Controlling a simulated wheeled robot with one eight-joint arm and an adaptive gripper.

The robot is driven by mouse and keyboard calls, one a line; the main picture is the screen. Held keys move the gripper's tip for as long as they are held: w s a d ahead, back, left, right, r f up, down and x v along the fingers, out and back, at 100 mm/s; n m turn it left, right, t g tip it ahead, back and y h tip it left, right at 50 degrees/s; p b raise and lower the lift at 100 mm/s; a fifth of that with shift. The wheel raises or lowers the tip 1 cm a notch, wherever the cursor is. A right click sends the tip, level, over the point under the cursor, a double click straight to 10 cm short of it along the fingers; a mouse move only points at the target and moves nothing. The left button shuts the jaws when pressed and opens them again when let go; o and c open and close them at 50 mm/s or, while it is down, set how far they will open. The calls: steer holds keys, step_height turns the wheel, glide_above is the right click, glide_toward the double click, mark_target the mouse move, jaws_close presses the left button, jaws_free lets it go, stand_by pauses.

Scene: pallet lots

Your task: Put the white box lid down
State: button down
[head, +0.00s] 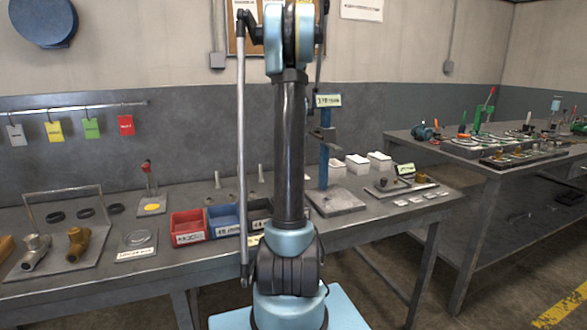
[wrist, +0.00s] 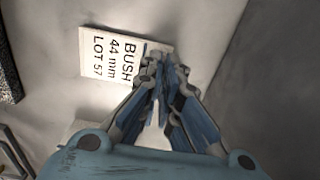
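In the head view, several small white boxes stand toward the back right of the near bench; one is the left white box (head: 337,170), another the right white box (head: 380,160). I cannot make out which of them carry lids. My gripper (wrist: 163,65) shows in the wrist view, its fingers converging with the tips close together. The tips overlap the lower right edge of a white label (wrist: 115,56) reading "BUSH 44 mm LOT 57". A pale patch shows between the fingers; I cannot tell whether it is a held lid or background. The head view does not show my gripper.
A red bin (head: 187,230) and a blue bin (head: 223,220) stand near the bench's front edge. A blue post stand (head: 324,160) rises left of the boxes. A tray (head: 400,186) and small cards lie to their right. A second bench (head: 480,165) stands further right.

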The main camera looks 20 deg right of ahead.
steer(key=c, duration=1.8)
jaws_free()
step_height(320, 180, up, 12)
steer(key=shift+d, duration=0.1)
